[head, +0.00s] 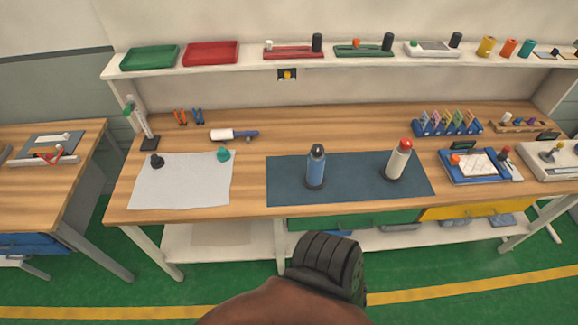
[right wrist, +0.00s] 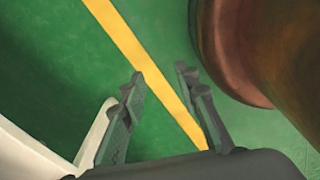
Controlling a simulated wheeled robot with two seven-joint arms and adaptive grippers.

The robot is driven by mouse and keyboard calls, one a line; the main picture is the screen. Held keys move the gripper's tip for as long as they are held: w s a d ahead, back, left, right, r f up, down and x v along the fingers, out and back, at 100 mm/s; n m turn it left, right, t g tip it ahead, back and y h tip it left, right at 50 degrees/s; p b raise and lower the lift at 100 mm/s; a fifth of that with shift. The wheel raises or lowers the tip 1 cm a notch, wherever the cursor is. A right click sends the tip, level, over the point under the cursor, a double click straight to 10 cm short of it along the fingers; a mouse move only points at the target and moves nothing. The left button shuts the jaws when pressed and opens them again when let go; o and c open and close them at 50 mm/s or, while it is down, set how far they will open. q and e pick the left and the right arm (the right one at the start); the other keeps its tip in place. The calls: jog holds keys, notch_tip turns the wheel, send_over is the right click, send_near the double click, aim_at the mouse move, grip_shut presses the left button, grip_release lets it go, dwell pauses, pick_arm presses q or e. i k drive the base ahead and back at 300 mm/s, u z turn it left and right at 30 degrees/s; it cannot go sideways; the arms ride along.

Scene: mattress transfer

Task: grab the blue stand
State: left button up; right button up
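A blue stand (head: 447,128) holding several thin coloured pieces in a row stands on the right half of the wooden table (head: 300,135), toward the back. No gripper is near it in the head view. My right gripper (right wrist: 159,78) shows in the right wrist view with its two fingers apart and nothing between them. Below it are green floor and a yellow line. My left gripper is in neither view.
A blue bottle (head: 316,168) and a white bottle with a red top (head: 398,160) stand on a dark mat (head: 350,190). A blue tray (head: 480,178) lies in front of the stand. A shelf (head: 350,57) with trays runs behind.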

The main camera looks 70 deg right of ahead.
aim_at(314, 179)
jog(key=i, duration=0.8)
jog(key=z, duration=2.2)
